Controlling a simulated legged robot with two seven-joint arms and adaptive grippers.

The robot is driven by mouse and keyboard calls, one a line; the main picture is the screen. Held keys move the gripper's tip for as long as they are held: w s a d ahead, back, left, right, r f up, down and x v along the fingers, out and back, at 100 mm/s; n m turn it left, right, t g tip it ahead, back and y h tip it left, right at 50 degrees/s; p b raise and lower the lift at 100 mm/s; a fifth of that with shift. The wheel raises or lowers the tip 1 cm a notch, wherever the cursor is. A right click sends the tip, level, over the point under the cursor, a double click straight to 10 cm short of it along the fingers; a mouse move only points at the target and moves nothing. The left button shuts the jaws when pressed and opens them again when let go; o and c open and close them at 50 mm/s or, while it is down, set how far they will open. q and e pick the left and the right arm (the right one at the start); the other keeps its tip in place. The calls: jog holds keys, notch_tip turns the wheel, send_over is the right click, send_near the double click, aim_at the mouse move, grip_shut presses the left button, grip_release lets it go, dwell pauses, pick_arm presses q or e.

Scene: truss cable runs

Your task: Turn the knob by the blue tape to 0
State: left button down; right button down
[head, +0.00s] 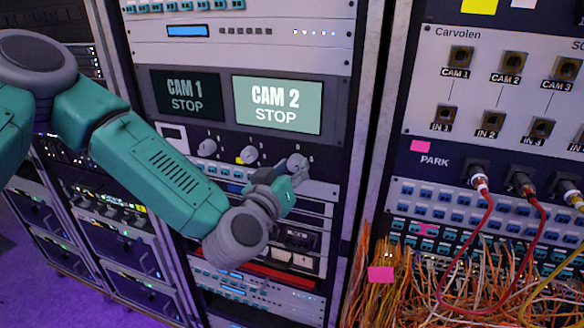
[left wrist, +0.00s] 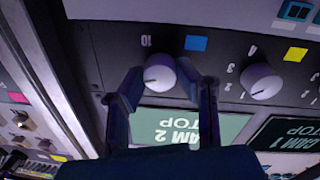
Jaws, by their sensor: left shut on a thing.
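The knob by the blue tape (left wrist: 160,76) is white and round, on a dark panel. The blue tape (left wrist: 196,43) sits beside it in the left wrist view, where the panel appears upside down. A printed 10 is close to the knob; where the pointer stands is too small to read. My left gripper (left wrist: 161,70) is shut on this knob, one finger on each side. In the head view my left gripper (head: 289,184) reaches the rightmost knob (head: 297,162) of the row and hides the tape there. My right gripper is not in view.
A knob by yellow tape (head: 249,154) and another knob (head: 207,147) are to the left in the row. Screens CAM 1 (head: 187,94) and CAM 2 (head: 277,105) are above. Orange cables (head: 480,275) and a red cable (head: 465,240) hang on the right rack.

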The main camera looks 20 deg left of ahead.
pick_arm(q)
jog(key=shift+n+b, duration=0.75)
jog(key=shift+n, duration=0.45)
jog(key=n+b, duration=0.3)
jog(key=n, duration=0.2)
jog(key=shift+f+n+y, duration=0.15)
jog(key=shift+n+y, duration=0.15)
jog(key=n+b, duration=0.2)
jog(key=n, duration=0.2)
jog(key=shift+t+b, duration=0.3)
jog(key=shift+b, duration=0.1)
jog(key=shift+n+b, duration=0.75)
jog(key=shift+n, duration=0.95)
jog(key=shift+y, duration=0.3)
jog(key=shift+f, duration=0.1)
jog(key=c, duration=1.4)
grip_release()
jog(key=shift+o, duration=1)
jog(key=shift+a, duration=0.15)
